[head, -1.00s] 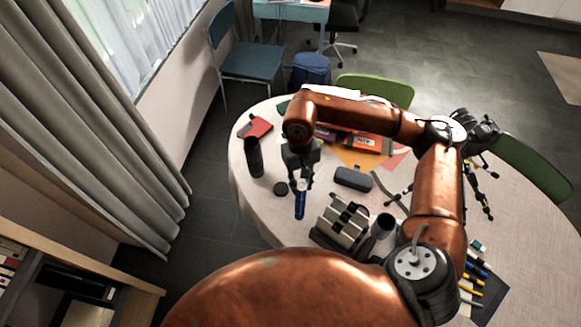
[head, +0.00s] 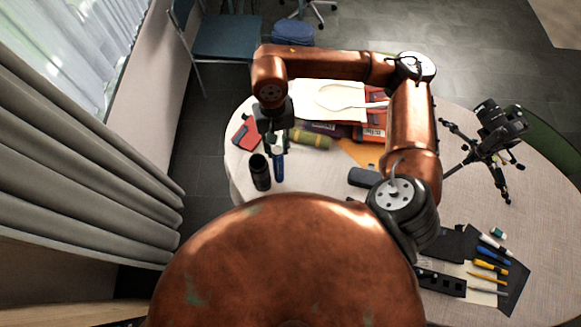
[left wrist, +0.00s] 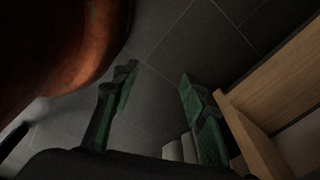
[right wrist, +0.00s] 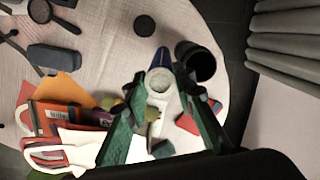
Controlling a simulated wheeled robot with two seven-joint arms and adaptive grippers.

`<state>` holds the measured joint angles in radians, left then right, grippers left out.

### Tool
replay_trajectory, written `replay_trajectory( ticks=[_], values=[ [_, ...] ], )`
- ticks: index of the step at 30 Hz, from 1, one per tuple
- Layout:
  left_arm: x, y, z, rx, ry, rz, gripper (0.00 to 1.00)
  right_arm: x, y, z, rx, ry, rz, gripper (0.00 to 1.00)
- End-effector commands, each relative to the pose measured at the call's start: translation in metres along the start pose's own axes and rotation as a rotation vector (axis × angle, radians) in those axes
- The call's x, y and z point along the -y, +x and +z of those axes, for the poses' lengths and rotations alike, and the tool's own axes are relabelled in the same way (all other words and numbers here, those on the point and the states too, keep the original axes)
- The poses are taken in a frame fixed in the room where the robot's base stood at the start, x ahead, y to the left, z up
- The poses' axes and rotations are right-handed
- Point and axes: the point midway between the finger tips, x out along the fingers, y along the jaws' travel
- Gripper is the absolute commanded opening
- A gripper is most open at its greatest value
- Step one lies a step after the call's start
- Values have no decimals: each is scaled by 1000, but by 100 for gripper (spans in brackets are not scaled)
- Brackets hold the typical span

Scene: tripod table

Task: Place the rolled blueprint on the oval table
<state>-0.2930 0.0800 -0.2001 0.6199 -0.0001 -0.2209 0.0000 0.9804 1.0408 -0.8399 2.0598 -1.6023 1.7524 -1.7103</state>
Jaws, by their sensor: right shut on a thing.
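The rolled blueprint (head: 279,166) is a slim blue roll with a pale round end, which faces the camera in the right wrist view (right wrist: 159,80). My right gripper (head: 276,146) is shut on it and holds it roughly upright over the left part of the oval table (head: 322,178). I cannot tell whether its lower end touches the tabletop. My left gripper (left wrist: 158,78) is open and empty, with dark floor below it. It is not in the head view.
A black cup (head: 261,172) stands close beside the roll. A red notebook (head: 247,132), a green roll (head: 311,138) and a grey case (head: 362,178) lie around it. A small tripod (head: 490,135) stands at the right. A round black disc (right wrist: 145,25) lies on bare tabletop.

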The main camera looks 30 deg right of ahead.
Motion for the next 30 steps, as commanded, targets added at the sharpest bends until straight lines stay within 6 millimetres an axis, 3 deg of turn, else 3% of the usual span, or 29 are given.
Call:
replay_trajectory(
  ticks=[3,9,16,20,30],
  values=[
    [-1,-10,11,13,-4,1,40,6,-19,36,0,168,-22,0],
    [-2,-21,25,30,-8,2,40,7,-38,83,4,447,-51,0],
    [1,-24,-3,-3,-2,0,40,2,-48,111,7,627,-67,0],
    [1,-26,-13,-18,0,-1,40,-4,-45,107,9,663,-67,0],
    [1,-42,-5,-6,-2,0,40,-50,-21,43,10,670,-65,0]
  ],
)
